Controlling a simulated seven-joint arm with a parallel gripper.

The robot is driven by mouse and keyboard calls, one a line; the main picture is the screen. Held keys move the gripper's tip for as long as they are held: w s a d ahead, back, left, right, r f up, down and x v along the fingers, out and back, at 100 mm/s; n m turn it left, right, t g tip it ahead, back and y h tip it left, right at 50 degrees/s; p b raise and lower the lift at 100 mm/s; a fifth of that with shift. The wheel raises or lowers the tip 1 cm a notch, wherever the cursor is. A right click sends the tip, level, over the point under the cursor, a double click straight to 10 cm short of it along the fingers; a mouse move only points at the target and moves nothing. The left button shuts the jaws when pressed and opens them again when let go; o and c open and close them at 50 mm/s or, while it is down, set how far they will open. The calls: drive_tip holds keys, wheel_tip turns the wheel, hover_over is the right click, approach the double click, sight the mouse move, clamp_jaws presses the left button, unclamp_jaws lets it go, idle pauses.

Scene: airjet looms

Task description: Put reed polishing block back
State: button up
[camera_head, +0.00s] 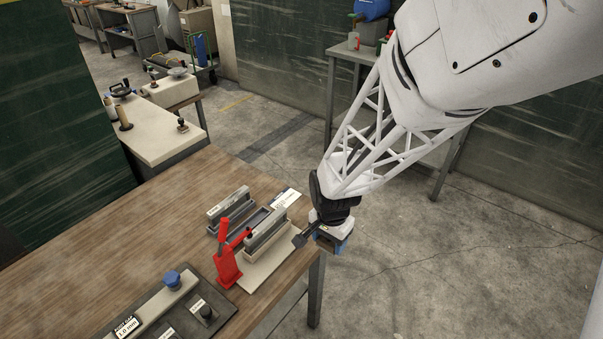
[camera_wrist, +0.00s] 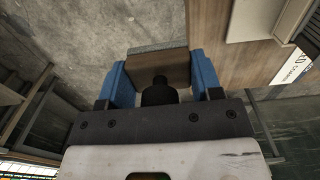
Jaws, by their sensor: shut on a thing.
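My gripper (camera_head: 333,240) is beside the right edge of the wooden table, and its tips appear to be past that edge over the floor. In the wrist view its two blue fingers (camera_wrist: 161,74) are shut on a block (camera_wrist: 175,66) with a grey top face and a brown side. I take this for the reed polishing block. A dark, knob-like part shows in front of it.
A fixture with a grey upright reed piece (camera_head: 266,237) and a red clamp (camera_head: 228,266) stands on a pale base plate close to my gripper. A second grey upright piece (camera_head: 228,208) is behind it. A dark plate with a blue knob (camera_head: 172,279) lies nearer. The table's left part is bare.

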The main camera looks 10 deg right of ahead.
idle(0.4)
drive_tip(key=w, duration=0.4)
drive_tip(key=w+a+f, duration=0.1)
drive_tip(key=w, duration=0.9)
drive_tip(key=shift+w+a+f, duration=0.1)
drive_tip(key=shift+a+f, duration=0.05)
drive_tip(key=shift+w+a+f, duration=0.1)
drive_tip(key=shift+w, duration=0.8)
drive_tip(key=shift+f, duration=1.55)
drive_tip(key=shift+f, duration=0.6)
drive_tip(key=o, duration=1.1)
